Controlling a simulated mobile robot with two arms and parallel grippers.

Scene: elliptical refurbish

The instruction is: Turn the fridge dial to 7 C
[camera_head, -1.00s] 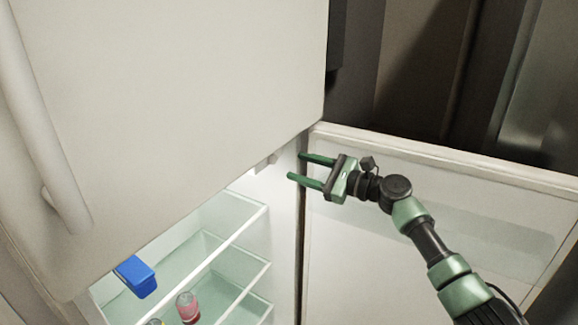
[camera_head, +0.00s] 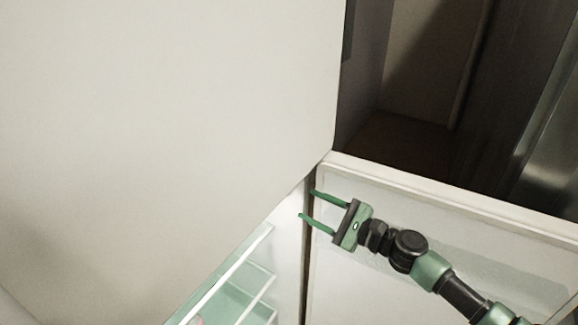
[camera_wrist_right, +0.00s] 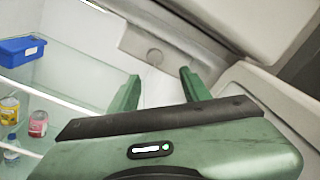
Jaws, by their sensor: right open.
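The fridge dial (camera_wrist_right: 155,57) is a small round grey disc on a grey panel at the top of the fridge interior, seen in the right wrist view. It lies just beyond and between my right fingertips in that picture; any marks on it are too small to read. In the head view I cannot make the dial out. My right gripper (camera_head: 308,203) is open and empty at the fridge opening, its green fingers pointing left. Its fingers also show in the right wrist view (camera_wrist_right: 159,76). My left gripper is not in view.
The closed white upper door (camera_head: 170,110) fills the left. The opened lower door (camera_head: 440,185) is behind my right arm. Glass shelves (camera_head: 232,282) are below.

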